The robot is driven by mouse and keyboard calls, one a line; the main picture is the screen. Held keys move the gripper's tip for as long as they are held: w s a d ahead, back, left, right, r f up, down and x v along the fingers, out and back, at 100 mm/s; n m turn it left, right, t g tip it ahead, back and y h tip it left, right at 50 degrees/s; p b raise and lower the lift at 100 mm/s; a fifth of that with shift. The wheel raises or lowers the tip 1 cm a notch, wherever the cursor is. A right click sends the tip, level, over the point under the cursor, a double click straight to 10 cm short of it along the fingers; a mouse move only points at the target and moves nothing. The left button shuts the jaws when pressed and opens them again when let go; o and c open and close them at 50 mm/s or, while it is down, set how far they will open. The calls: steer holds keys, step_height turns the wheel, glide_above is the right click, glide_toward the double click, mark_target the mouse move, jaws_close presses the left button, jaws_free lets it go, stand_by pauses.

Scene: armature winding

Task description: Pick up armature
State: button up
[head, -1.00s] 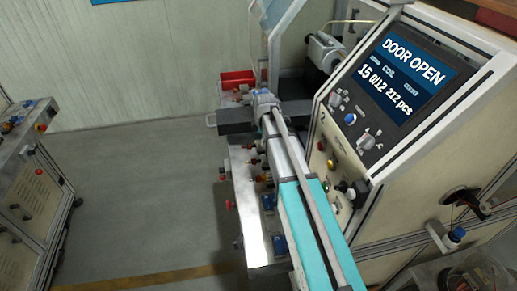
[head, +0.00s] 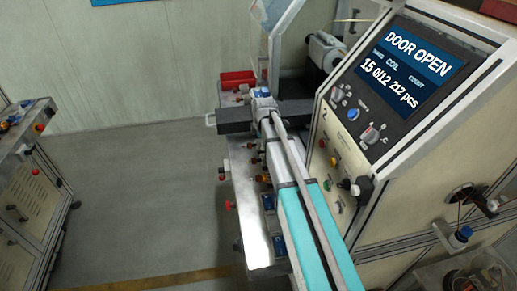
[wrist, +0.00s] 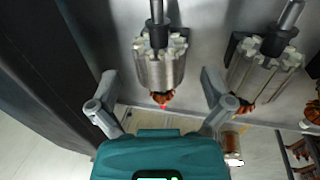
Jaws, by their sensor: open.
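In the wrist view, an armature (wrist: 160,70) with a grey slotted core, a dark collar and a steel shaft stands on a grey metal surface (wrist: 205,18). Orange copper shows at its end nearer my gripper. My gripper (wrist: 160,76) is open, its two grey fingers left and right of this armature, with a visible gap on both sides. I cannot tell the height of the fingertips against the core. A second armature (wrist: 265,68) stands to the right, outside the right finger.
A copper-coloured cylinder (wrist: 232,142) is close to the right finger. A dark beam (wrist: 75,50) runs along the left. In the head view, a machine panel (head: 425,65) reading "DOOR OPEN" stands right, a red bin (head: 238,78) behind, and open floor (head: 140,190) lies left.

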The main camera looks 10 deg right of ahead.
steer(key=shift+b+x, duration=0.75)
steer(key=shift+x, duration=0.3)
steer(key=c, duration=1.3)
steer(key=shift+r, duration=0.2)
steer(key=p+v, duration=0.2)
steer(key=shift+w+r+p, duration=0.2)
steer(key=shift+p, duration=0.2)
steer(key=shift+s+r+p, duration=1.7)
steer(key=shift+s, duration=0.65)
steer(key=shift+s+r+p, duration=1.75)
steer(key=shift+s, duration=0.55)
steer(key=shift+s+r+p, duration=1.7)
steer(key=shift+s, duration=0.65)
